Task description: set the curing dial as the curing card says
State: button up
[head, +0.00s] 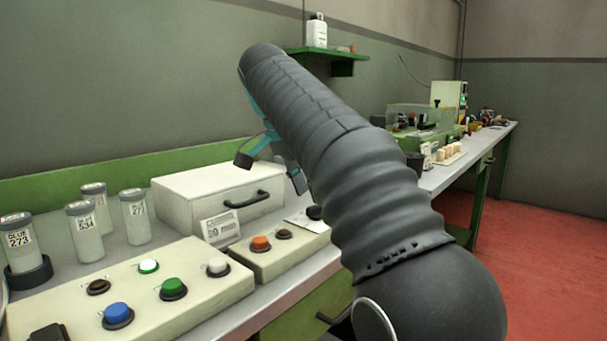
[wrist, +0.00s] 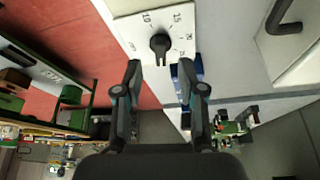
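The dial (wrist: 160,43) is a black knob on a white plate marked with numbers, including 10 and 15, at the top of the wrist view. Its narrow end points down in that picture; I cannot tell the exact setting. In the head view, the knob (head: 314,212) shows beside my arm, which hides part of its plate. A white card (head: 221,229) stands against the drawer box; its large text looks like "20 min", the first digit unclear. My gripper (wrist: 158,92) is open and empty, its fingertips apart from the knob. In the head view my gripper (head: 270,170) is partly hidden.
A panel (head: 190,309) with several coloured buttons and a smaller box with an orange button (head: 261,243) stand in front. Several glue jars (head: 136,215) stand at left. The white drawer box (head: 180,195) with a black handle is behind the card.

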jog(key=shift+v, duration=1.8)
jog(key=s+d+f+n+t+y, duration=0.1)
jog(key=s+d+f+n, duration=0.2)
jog(key=s+d, duration=0.3)
jog(key=s+d+f+n+y, duration=0.1)
jog(key=s+d+f+n, duration=0.25)
jog(key=d, duration=0.35)
jog(key=s+d+f+n+t, duration=0.1)
jog(key=s+d+f, duration=0.2)
jog(key=s+f, duration=0.5)
jog(key=s+d+f+n+y, duration=0.1)
jog(key=s+d+f+n, duration=0.1)
jog(key=s+f, duration=0.6)
notch_tip(320, 180, down, 6)
jog(key=shift+s+d+r+t, duration=0.1)
jog(key=shift+s+d+t, duration=0.25)
jog(key=shift+d, duration=0.45)
jog(key=shift+w, duration=0.1)
